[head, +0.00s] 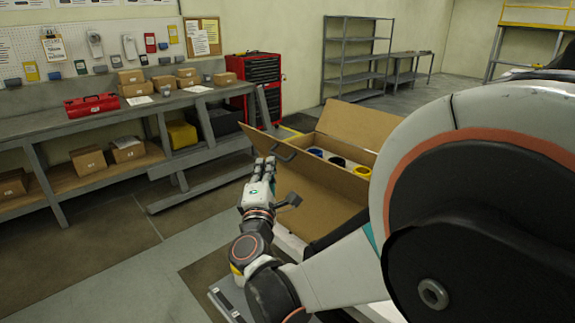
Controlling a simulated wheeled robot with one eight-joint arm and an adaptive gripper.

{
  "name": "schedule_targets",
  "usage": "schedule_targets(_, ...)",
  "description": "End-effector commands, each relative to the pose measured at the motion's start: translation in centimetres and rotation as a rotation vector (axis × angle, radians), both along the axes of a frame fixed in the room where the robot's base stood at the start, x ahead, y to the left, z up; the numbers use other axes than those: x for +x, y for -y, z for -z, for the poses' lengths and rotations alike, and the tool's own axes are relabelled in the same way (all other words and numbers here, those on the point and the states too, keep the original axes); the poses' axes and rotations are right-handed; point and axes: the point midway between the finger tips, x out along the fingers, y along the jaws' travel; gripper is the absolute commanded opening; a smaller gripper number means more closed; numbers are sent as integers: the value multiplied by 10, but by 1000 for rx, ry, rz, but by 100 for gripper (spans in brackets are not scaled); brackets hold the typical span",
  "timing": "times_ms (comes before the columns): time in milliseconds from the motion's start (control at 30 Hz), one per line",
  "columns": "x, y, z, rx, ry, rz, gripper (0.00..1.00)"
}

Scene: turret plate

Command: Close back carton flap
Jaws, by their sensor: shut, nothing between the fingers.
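An open cardboard carton (316,195) stands right of the middle of the head view. Its back flap (357,122) stands up at the far side. Another flap (262,143) sticks out at the left, near my gripper. Inside the carton are round items with blue (315,152), black (338,161) and yellow (362,171) rims. My gripper (266,163) is shut and empty, pointing away from me just left of the carton. I cannot tell whether it touches the carton. My arm hides the carton's right part.
A long workbench (110,113) with small boxes and a red toolbox (92,104) runs along the left wall. A red tool cabinet (262,72) and grey shelves (356,50) stand behind. Open floor (130,245) lies left of my gripper.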

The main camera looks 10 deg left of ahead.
Motion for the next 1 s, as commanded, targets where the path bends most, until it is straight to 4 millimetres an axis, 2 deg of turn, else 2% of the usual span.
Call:
schedule_targets(667,5,4,-12,45,-66,1,0)
schedule_targets(1000,16,12,-34,129,-187,1,0)
